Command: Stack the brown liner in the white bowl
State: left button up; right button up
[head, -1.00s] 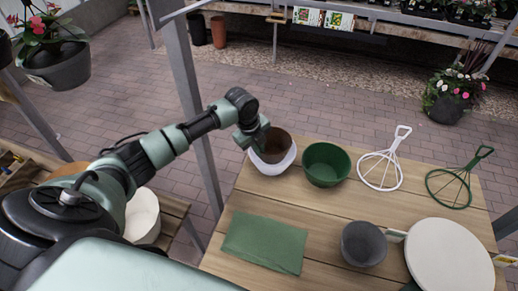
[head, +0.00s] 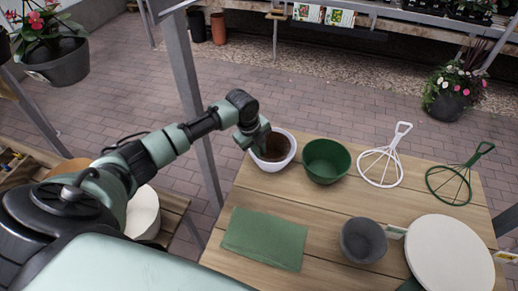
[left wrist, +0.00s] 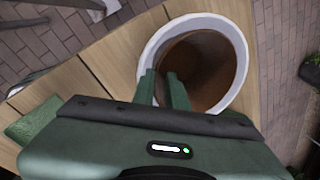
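The brown liner (head: 274,150) sits down inside the white bowl (head: 290,157) at the far left corner of the wooden table. In the left wrist view the liner (left wrist: 208,75) lies within the white rim of the bowl (left wrist: 238,45), which shows around it. My left gripper (head: 254,146) is at the left side of the bowl, pointing down. In the left wrist view its two fingers (left wrist: 163,90) stand apart at the near rim, with a gap between them. The near stretch of rim is partly hidden by the fingers. My right gripper is out of view.
A green bowl (head: 327,160) stands close to the right of the white bowl. A green cloth (head: 264,239), a grey pot (head: 363,240) and a round pale board (head: 450,257) are nearer.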

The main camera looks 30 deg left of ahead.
pick_arm(q)
jog(key=shift+r, duration=0.25)
jog(key=b+v, duration=0.1)
jog(key=v, duration=1.1)
jog(key=shift+r+b, duration=0.3)
jog(key=shift+r, duration=0.1)
